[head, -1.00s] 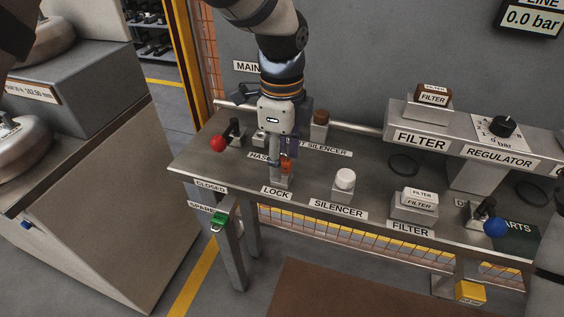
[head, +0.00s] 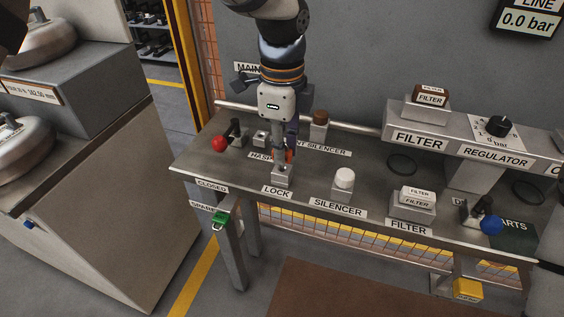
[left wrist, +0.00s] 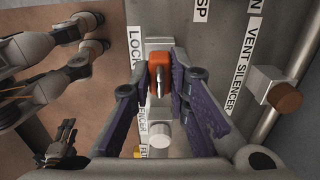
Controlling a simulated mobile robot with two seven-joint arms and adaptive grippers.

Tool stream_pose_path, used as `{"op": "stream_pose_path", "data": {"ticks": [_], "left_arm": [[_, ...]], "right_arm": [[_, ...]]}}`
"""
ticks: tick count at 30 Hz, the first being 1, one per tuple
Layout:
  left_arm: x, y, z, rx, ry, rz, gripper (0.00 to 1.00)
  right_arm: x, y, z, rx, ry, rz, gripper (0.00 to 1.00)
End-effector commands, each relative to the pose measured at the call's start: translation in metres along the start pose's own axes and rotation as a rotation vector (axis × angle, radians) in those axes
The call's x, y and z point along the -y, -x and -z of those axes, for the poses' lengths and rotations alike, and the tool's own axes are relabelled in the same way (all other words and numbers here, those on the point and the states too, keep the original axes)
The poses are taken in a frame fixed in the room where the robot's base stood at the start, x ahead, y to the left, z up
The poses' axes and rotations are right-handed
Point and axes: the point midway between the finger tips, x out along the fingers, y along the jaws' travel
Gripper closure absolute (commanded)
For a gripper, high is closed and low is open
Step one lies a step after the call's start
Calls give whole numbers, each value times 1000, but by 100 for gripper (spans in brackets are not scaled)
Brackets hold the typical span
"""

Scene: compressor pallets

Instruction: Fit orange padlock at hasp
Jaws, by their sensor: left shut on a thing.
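The orange padlock (left wrist: 159,62) sits between the fingertips of my left gripper (left wrist: 160,75) in the left wrist view, with its metal shackle showing. In the head view my left gripper (head: 286,148) points down and is shut on the padlock, a sliver of orange just above the LOCK stand (head: 282,178). Whether the padlock is clear of that stand is hard to tell. The hasp block (head: 261,139) stands behind and left of the stand, its label partly hidden by the gripper. My right gripper (left wrist: 65,140) seems to show small and dark at the left of the wrist view.
A red-knobbed lever (head: 220,144) stands left of the hasp. A brown-topped vent silencer (head: 319,127) stands behind right, a white silencer (head: 344,180) in front right. Filter blocks (head: 412,204) and a blue-knobbed lever (head: 491,224) are farther right. A pipe runs along the back.

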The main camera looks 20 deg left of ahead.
Motion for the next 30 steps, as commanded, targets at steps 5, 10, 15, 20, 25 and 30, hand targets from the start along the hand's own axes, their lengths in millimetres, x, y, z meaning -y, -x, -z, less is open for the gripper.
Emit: {"op": "stream_pose_path", "data": {"ticks": [5, 10, 15, 20, 25, 30], "left_arm": [[0, 9, 0, 0, 0, 3, 100], [0, 16, 0, 0, 0, 3, 100], [0, 22, 0, -1, 0, 2, 100], [0, 28, 0, -1, 0, 2, 100], [0, 35, 0, -1, 0, 3, 100], [0, 37, 0, -1, 0, 1, 100]], "right_arm": [[0, 3, 2, -10, 0, 0, 60], [0, 5, 4, -18, 0, 1, 60], [0, 6, 5, -21, 0, 1, 60], [0, 7, 5, -24, 0, 1, 60], [0, 7, 6, -27, 0, 1, 60], [0, 8, 6, -27, 0, 1, 60]]}}
